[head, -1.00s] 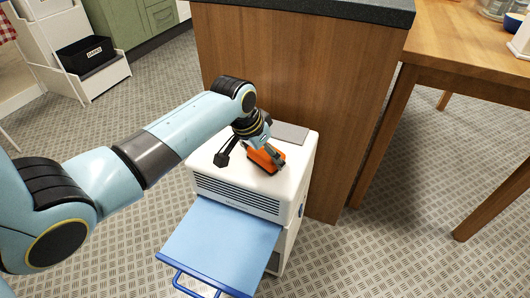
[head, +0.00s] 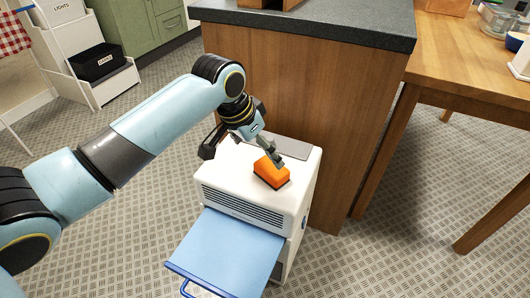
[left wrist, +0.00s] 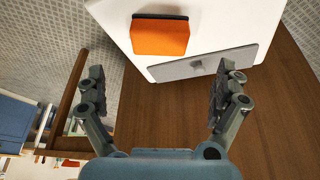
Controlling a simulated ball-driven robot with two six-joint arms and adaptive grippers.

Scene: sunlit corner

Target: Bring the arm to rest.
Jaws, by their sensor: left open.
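My left gripper (head: 243,156) is open, above the top of a white cabinet-like unit (head: 225,180) in the head view. An orange block with a dark edge (head: 271,171) rests on the unit's top, close to one finger. In the left wrist view, the two fingers (left wrist: 165,95) are spread wide with nothing between them. The orange block (left wrist: 160,37) lies beyond the fingertips, on the white top beside a grey panel. My right gripper is not in view.
A blue flap (head: 222,250) with a blue handle sticks out from the unit's front. A wooden counter (head: 300,90) with a dark top stands close behind. A wooden table (head: 465,70) is at right. Shelves with a black bin (head: 97,62) stand at far left. Open floor lies between.

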